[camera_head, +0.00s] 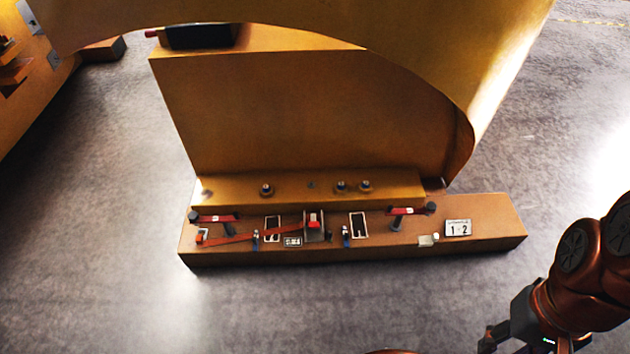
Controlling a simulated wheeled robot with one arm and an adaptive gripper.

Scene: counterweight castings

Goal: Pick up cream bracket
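A small cream piece (426,240), which looks like the cream bracket, lies on the brown ledge (495,215) near its front edge, right of centre. A tiny rounded pale part sits at its upper right; I cannot tell whether it belongs to the piece. My gripper (488,343) is at the bottom right, apart from the ledge and nearer to me. Its fingers are dark, small and partly cut off by the lower edge, so their opening does not show.
A white "1-2" plate (458,228) is just right of the cream piece. More fittings and a red strap (255,236) lie further left. A large yellow casting (310,110) rises behind. Grey floor is clear in front.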

